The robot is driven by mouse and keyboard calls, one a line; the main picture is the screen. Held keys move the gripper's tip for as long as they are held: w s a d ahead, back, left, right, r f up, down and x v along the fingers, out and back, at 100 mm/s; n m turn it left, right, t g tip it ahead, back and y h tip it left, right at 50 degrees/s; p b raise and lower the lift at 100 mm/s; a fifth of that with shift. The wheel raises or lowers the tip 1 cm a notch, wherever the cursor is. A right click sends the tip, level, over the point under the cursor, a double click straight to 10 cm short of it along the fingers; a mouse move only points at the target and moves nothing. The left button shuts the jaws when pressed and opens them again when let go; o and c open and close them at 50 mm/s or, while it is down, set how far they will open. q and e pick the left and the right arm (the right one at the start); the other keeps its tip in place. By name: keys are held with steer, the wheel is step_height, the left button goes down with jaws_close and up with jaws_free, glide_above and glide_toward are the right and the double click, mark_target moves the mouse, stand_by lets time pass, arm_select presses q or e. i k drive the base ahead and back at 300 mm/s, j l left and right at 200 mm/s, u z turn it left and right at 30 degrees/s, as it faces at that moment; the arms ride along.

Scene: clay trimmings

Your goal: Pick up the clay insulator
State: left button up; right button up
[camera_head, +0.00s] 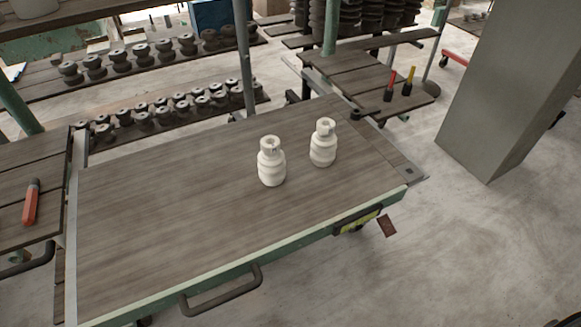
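Two white clay insulators stand upright on the wooden top of a green-edged cart (170,215). The nearer insulator (271,163) is near the middle of the top. The other insulator (323,143) stands to its right and a little farther back, with a small gap between them. Both have a ringed body and a narrower neck with a hole or slot at the top. Neither gripper shows in the head view, and nothing is touching the insulators.
The cart's left half is bare. A red-handled tool (31,202) lies on the left bench. Racks of dark insulators (140,55) stand behind. A grey pillar (510,90) rises at right. Red and yellow-handled tools (398,86) are on a rear wooden shelf. A handle (222,290) juts from the cart's front.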

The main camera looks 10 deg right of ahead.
mark_target(271, 161)
steer(key=k+l+u, duration=0.15)
steer(key=u, duration=0.35)
steer(key=k+u, duration=0.3)
steer(key=u, duration=0.15)
